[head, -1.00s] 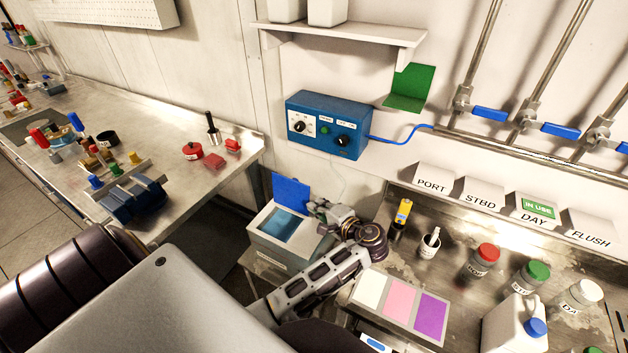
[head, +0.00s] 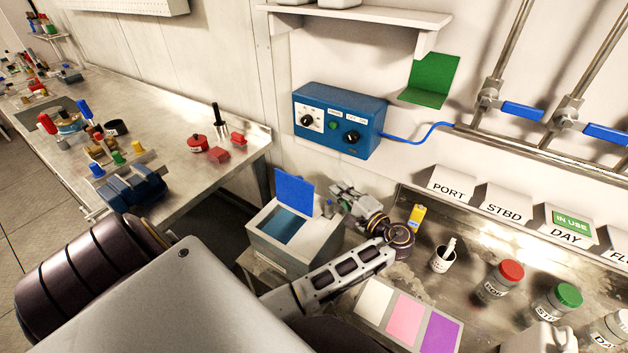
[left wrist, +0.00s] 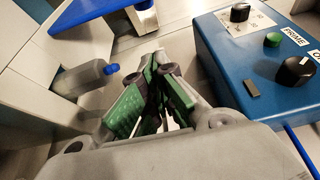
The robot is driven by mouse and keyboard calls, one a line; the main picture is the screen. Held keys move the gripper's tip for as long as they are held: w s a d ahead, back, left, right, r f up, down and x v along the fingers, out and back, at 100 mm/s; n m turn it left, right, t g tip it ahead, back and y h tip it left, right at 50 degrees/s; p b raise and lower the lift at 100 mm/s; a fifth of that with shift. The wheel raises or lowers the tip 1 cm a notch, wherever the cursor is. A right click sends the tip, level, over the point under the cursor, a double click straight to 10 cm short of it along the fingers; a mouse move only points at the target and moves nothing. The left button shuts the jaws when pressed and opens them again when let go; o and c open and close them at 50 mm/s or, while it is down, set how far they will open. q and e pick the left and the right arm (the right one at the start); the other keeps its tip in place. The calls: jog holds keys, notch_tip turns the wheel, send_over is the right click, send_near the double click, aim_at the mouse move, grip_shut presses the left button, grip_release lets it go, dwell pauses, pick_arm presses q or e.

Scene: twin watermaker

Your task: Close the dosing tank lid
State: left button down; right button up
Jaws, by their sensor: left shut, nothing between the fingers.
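The dosing tank (head: 300,255) is a pale grey box with an open top, below the blue control box. Its blue lid (head: 293,190) stands up from the back edge, so the tank is open. The lid (left wrist: 95,12) also shows at the top left of the left wrist view. My left gripper (head: 338,192) is just right of the lid, near the wall, apart from it. In the left wrist view its green-padded fingers (left wrist: 158,72) are shut with nothing between them. My right gripper is not in view.
The blue control box (head: 338,120) with knobs is on the wall above the gripper. A grey bottle with a blue cap (left wrist: 85,78) lies close to the gripper in the left wrist view. The steel counter at right holds a yellow item (head: 417,216), a white cup (head: 443,260) and jars.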

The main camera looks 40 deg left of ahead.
aim_at(297, 191)
pick_arm(q)
jog(key=shift+a, duration=0.15)
jog(key=s+a+p, duration=0.1)
jog(key=a+p, duration=0.2)
jog(key=a, duration=0.6)
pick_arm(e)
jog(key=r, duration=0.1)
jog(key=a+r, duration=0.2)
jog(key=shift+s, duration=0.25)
pick_arm(q)
jog(key=shift+s, duration=0.15)
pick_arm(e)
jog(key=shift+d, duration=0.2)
pick_arm(q)
jog(key=shift+a+f, duration=0.1)
jog(key=shift+a, duration=0.05)
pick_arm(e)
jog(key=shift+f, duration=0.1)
pick_arm(q)
jog(key=shift+s, duration=0.1)
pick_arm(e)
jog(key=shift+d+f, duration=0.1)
